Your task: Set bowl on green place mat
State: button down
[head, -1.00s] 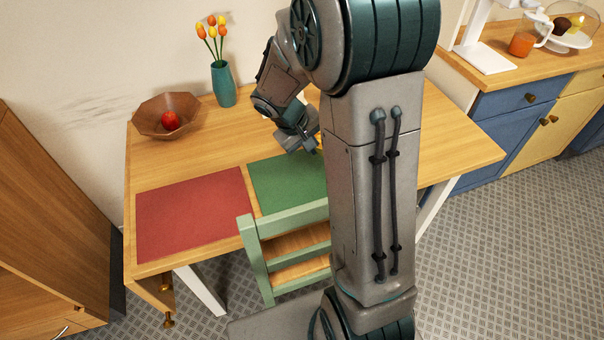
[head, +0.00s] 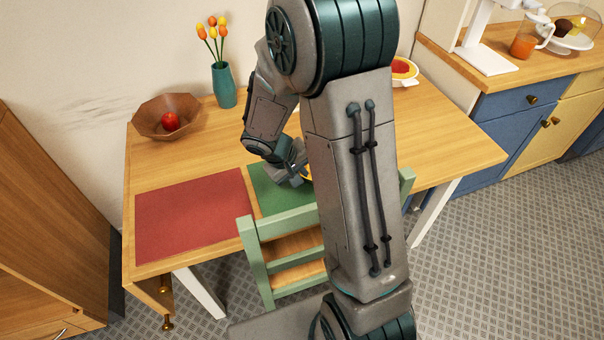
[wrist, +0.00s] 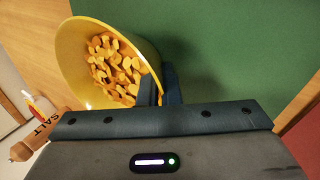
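A yellow bowl (wrist: 70,55) filled with small orange-brown pieces shows in the wrist view. My gripper (wrist: 160,88) has its fingers closed at the bowl's rim, one inside and one outside. The green place mat (wrist: 225,50) lies below and beside the bowl. In the head view my gripper (head: 297,177) is over the green place mat (head: 268,193), and only a sliver of the yellow bowl (head: 308,174) shows past my arm. I cannot tell whether the bowl touches the mat.
A red mat (head: 192,215) lies to the left. A brown bowl (head: 150,128) with an apple and a teal vase (head: 223,85) stand behind. A green chair (head: 255,255) is at the front edge. A salt container (wrist: 38,135) shows near the bowl. A white-and-yellow dish (head: 404,78) is at the back right.

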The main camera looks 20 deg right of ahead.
jog(key=c, duration=1.6)
grip_release()
jog(key=shift+f, duration=0.1)
jog(key=shift+c, duration=0.2)
jog(key=shift+r+p, duration=0.2)
jog(key=shift+p, duration=0.1)
jog(key=w+p+v, duration=0.1)
jog(key=v, duration=1)
jog(key=s+r+m+y, duration=0.1)
jog(key=s+r+y, duration=0.1)
jog(key=s+r, duration=0.2)
jog(key=s+r+m+t+y, duration=0.1)
jog(key=s+r+y, duration=0.2)
jog(key=s, duration=0.8)
jog(key=shift+s+d+r+t, duration=0.2)
jog(key=shift+s+r+t, duration=0.05)
jog(key=shift+r+t, duration=0.1)
